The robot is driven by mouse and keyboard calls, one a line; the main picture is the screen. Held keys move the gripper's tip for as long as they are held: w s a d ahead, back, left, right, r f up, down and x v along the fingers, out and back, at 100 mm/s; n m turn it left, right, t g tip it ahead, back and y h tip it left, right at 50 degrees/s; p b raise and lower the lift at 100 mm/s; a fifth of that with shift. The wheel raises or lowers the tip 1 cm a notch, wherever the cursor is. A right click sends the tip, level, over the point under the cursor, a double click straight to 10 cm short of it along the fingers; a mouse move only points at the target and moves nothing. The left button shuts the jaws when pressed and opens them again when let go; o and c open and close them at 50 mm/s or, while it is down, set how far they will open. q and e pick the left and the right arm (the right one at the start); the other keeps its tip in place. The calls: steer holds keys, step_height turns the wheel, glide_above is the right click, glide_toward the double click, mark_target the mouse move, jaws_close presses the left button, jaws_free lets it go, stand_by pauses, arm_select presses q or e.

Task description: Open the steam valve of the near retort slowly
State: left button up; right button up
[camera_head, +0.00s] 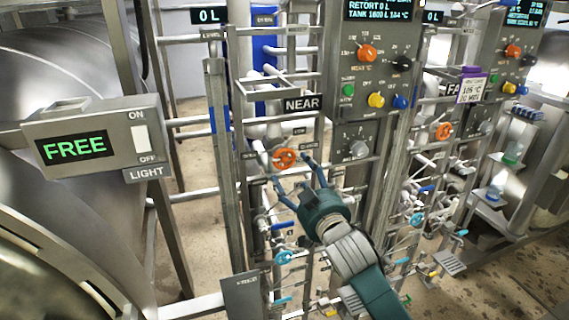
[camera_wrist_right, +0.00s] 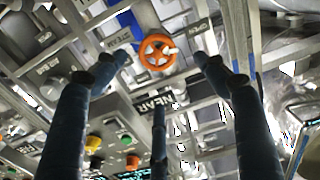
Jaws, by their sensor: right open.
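The near retort's steam valve is an orange handwheel (camera_head: 285,158) on the pipe frame below the NEAR sign (camera_head: 302,104). My right gripper (camera_head: 291,171) is open, its blue fingers reaching up toward the wheel from below. In the right wrist view the orange handwheel (camera_wrist_right: 157,52) lies beyond and between the spread fingertips of my right gripper (camera_wrist_right: 160,62). I see no finger closed on it; whether a fingertip touches the rim I cannot tell. My left gripper is not in view.
A control panel (camera_head: 353,140) with several coloured knobs stands right of the wheel. Another orange handwheel (camera_head: 443,131) is farther right, near the FAR sign. A blue handwheel (camera_head: 283,257) sits lower down. A box reading FREE (camera_head: 95,168) is at left. Pipes crowd the frame.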

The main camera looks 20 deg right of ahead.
mark_target(285, 159)
steer(key=w+p, duration=0.2)
steer(key=w, duration=0.8)
steer(key=shift+w+a+p, duration=0.1)
steer(key=shift+w+p, duration=0.25)
steer(key=shift+c, duration=0.5)
